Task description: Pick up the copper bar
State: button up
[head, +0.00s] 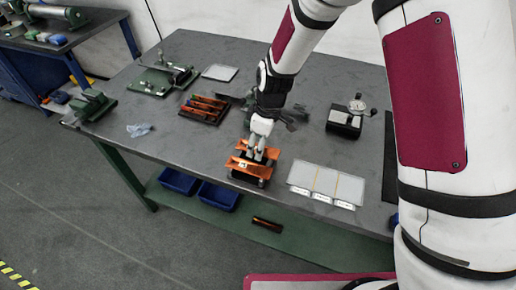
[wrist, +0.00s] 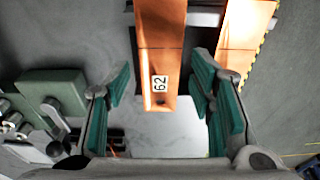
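A copper bar (wrist: 158,45) with a white label reading 62 lies between my gripper's fingers in the wrist view, with a visible gap on each side. My gripper (wrist: 160,88) is open, with its teal pads apart and not touching the bar. A second copper bar (wrist: 240,40) lies to the right, outside the right finger. In the head view my gripper (head: 257,156) points down at the two copper bars (head: 248,167), which rest on a dark stand. The fingers partly hide the bars there, and I cannot tell which one carries the label.
A dark tray (head: 204,109) with more copper strips lies behind and left of the gripper. A white sheet with labels (head: 327,183) is on the right, with a dial gauge (head: 356,104) behind it. Green fixtures (head: 165,78) stand at the back left. The tabletop's left front is mostly clear.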

grip_shut()
